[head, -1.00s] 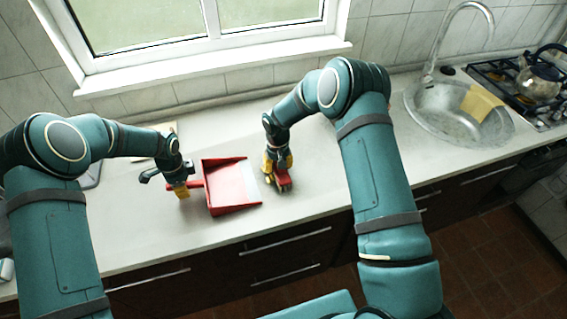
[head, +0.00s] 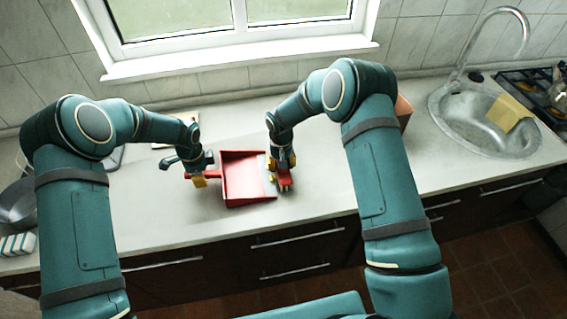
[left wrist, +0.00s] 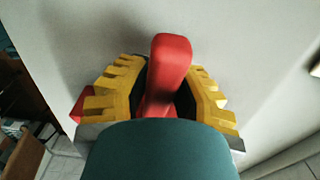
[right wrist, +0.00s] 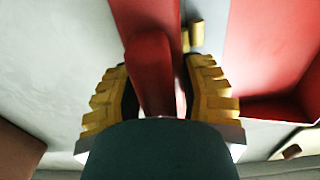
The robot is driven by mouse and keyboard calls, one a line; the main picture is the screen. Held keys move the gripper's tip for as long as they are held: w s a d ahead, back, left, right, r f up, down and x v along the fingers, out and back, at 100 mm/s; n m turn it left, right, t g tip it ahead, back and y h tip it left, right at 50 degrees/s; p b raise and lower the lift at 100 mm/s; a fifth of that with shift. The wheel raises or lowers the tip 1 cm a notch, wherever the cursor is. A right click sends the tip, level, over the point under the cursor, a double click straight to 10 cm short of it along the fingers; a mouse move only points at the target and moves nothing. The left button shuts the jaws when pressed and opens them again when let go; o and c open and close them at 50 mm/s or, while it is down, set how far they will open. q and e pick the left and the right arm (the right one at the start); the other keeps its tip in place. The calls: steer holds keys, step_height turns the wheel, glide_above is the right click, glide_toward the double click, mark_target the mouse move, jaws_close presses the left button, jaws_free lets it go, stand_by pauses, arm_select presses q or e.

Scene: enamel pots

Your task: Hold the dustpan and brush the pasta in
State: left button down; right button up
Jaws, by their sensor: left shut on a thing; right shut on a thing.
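My right gripper (head: 282,172) is shut on the red brush (head: 285,187), just right of the dustpan's edge. The brush handle shows between the fingers in the right wrist view (right wrist: 152,75), with the dustpan (right wrist: 265,50) at right. A small yellow piece of pasta (right wrist: 195,35) lies between them; other pasta is hard to make out.
A sink (head: 487,120) with a yellow cloth (head: 508,112) is at right, beside the stove. A metal pan (head: 17,205) and a sponge (head: 18,244) are at far left. A brown-orange object (head: 403,110) stands partly behind my right arm. Counter in front of the dustpan is clear.

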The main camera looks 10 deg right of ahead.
mark_target(251, 177)
steer(key=shift+a, duration=0.1)
steer(key=shift+a+r, duration=0.15)
steer(key=shift+a, duration=1.75)
steer(key=shift+a, duration=0.15)
steer(key=shift+a+r, duration=0.15)
steer(key=shift+a, duration=1.7)
steer(key=shift+a, duration=1.15)
steer(key=shift+d+r, duration=0.3)
steer(key=shift+r, duration=0.6)
steer(key=shift+d+r, duration=0.3)
steer(key=shift+r, duration=0.55)
steer(key=shift+d+r, duration=0.3)
steer(key=shift+r, duration=0.6)
